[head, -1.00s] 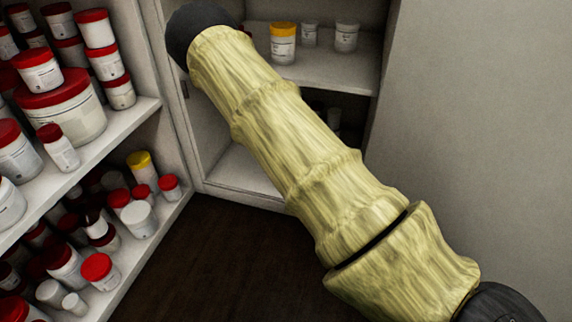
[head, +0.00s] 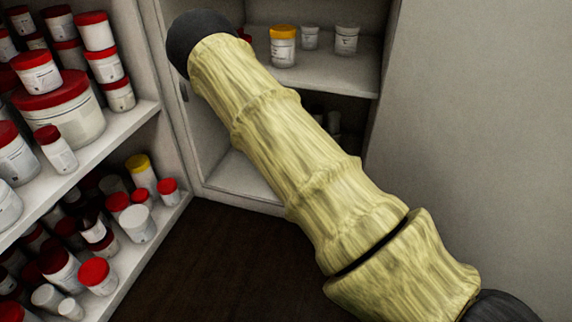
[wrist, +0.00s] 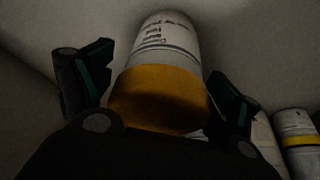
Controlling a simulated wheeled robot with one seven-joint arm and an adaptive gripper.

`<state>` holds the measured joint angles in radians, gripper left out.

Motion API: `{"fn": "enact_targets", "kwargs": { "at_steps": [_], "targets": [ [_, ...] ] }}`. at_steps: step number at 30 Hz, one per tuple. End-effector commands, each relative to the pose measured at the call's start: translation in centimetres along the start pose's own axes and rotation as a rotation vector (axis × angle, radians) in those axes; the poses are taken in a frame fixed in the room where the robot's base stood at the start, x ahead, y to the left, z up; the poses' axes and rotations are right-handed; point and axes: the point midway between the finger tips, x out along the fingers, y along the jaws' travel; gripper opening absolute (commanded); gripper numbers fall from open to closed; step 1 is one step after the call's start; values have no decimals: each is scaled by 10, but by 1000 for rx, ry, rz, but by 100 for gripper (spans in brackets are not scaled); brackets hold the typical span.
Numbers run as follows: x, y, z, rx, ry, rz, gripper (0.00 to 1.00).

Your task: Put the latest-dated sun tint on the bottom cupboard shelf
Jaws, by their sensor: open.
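In the wrist view a white jar with an orange-yellow lid (wrist: 160,95) lies between the two fingers of my gripper (wrist: 160,92), which is open. Its label print is too dark and small to read, and I cannot tell whether a finger touches it. In the head view my gripper is hidden. The cupboard's upper shelf (head: 335,76) holds a yellow-lidded jar (head: 283,46); I cannot tell whether it is the same jar. The cupboard's bottom shelf (head: 238,176) is partly hidden by my arm.
Two white containers, one (head: 347,40) and a smaller one (head: 310,38), stand on the upper cupboard shelf. A yellow-banded jar (wrist: 298,142) is at the right of the wrist view. The left rack (head: 130,112) is crowded with red-lidded jars and one yellow-lidded jar (head: 141,171).

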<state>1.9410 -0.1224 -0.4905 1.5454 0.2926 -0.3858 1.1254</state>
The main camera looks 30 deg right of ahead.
Motion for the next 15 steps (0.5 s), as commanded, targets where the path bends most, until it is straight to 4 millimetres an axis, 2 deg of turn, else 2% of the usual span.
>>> {"fn": "enact_targets", "kwargs": {
  "at_steps": [8,15],
  "targets": [
    [-20,0,-1,0,0,-1,90],
    [-50,0,-2,-1,1,-1,90]
  ]
}}
